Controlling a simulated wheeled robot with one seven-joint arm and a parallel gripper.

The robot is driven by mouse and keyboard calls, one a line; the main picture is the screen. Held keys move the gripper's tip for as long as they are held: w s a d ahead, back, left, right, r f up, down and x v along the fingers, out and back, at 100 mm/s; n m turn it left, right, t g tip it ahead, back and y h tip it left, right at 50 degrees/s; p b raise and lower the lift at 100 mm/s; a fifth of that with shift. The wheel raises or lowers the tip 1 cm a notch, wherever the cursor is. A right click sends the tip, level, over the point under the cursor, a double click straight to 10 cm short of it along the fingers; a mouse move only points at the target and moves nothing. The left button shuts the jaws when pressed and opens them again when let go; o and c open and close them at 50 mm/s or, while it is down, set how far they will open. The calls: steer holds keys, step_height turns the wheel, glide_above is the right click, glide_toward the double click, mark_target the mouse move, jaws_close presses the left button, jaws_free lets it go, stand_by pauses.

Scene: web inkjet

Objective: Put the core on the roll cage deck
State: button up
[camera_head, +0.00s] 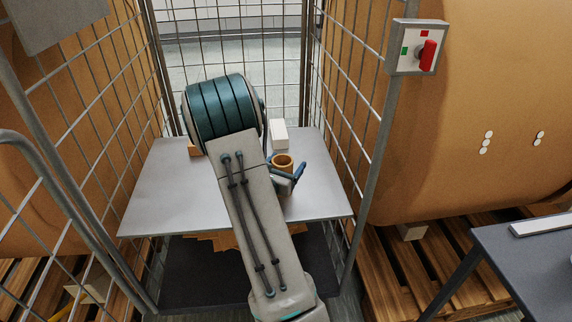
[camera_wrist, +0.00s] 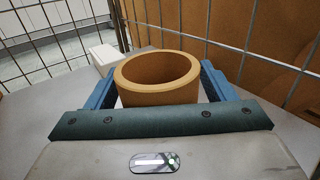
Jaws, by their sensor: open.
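The core is a short tan cardboard tube (camera_head: 283,160) with an open top. It stands upright over the grey roll cage deck (camera_head: 165,190), right of the middle. In the wrist view the core (camera_wrist: 158,78) lies between the two blue fingers of my gripper (camera_wrist: 158,90). The fingers are apart, with the core between them; I cannot tell whether either touches it. In the head view my gripper (camera_head: 287,172) is low over the deck, partly hidden by my arm. The core's lower part is hidden, so its contact with the deck does not show.
A white box (camera_head: 279,134) stands on the deck behind the core, and a small tan block (camera_head: 194,149) lies at the back left. Wire mesh walls rise at the sides and back. A large brown roll on a pallet (camera_head: 480,110) and a dark table (camera_head: 530,262) are to the right.

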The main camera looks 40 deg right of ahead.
steer(key=shift+r, duration=0.1)
steer(key=shift+r+p, duration=0.25)
steer(key=shift+p, duration=0.05)
steer(key=v, duration=1.1)
steer(key=shift+s+a+f+p, duration=0.1)
steer(key=shift+a+p, duration=0.2)
steer(key=shift+p, duration=0.05)
steer(key=s+a+r+m+g+y, duration=0.1)
steer(key=s+r+m+g+y, duration=0.1)
steer(key=s+m+g, duration=0.4)
steer(key=s+a+r+m+g+y, duration=0.1)
steer(key=s+r+m+g+y, duration=0.1)
steer(key=s+m+g, duration=0.45)
steer(key=s+a+r+m+t+y, duration=0.2)
steer(key=a+m+t+y, duration=0.4)
steer(key=a, duration=1.1)
steer(key=r+m+y, duration=0.1)
steer(key=m+y, duration=0.3)
steer(key=y, duration=0.2)
steer(key=shift+a, duration=0.35)
